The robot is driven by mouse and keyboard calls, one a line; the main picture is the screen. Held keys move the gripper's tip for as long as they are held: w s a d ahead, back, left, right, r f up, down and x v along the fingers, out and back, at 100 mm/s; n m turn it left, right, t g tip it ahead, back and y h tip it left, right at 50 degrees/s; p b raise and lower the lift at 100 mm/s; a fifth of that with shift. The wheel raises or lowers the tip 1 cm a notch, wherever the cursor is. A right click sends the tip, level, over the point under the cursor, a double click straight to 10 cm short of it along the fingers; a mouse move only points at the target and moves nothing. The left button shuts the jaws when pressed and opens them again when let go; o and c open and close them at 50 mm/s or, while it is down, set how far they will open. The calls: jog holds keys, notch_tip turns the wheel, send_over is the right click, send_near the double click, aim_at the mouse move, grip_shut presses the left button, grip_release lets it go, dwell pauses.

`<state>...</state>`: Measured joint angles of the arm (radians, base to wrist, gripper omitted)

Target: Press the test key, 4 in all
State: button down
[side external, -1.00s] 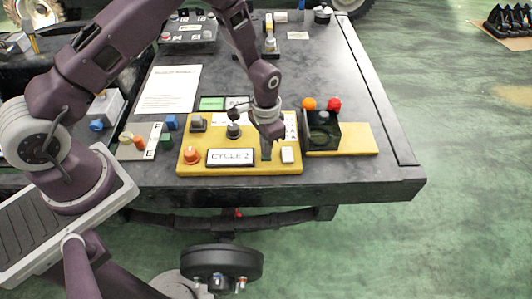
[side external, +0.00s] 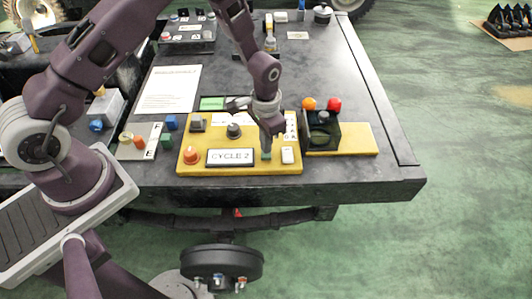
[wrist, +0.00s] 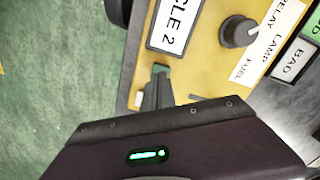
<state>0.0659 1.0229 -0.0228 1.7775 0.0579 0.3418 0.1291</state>
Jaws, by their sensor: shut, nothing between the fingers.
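A yellow panel (side external: 228,167) lies near the front edge of the bench. Its display (side external: 230,157) reads "CYCLE 2". A small teal key (side external: 266,155) sits right of the display, with a white key (side external: 287,155) to its right. No name on either key can be read. My gripper (side external: 268,145) is shut and empty, pointing down just over the teal key. In the wrist view, my fingertips (wrist: 158,78) are close to the teal key (wrist: 160,69). A small gap seems to separate them, but contact cannot be ruled out.
The panel also carries an orange button (side external: 192,156), a black knob (side external: 234,131) and a grey switch (side external: 197,123). A dark box (side external: 321,135) with orange and red balls stands to the right. Colored blocks lie to the left. The bench's right side is clear.

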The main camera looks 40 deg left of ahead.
jog(key=shift+f, duration=1.05)
jog(key=shift+r, duration=1.1)
jog(key=shift+f, duration=0.15)
jog(key=shift+f, duration=0.9)
jog(key=shift+r, duration=1.05)
jog(key=shift+r, duration=2.5)
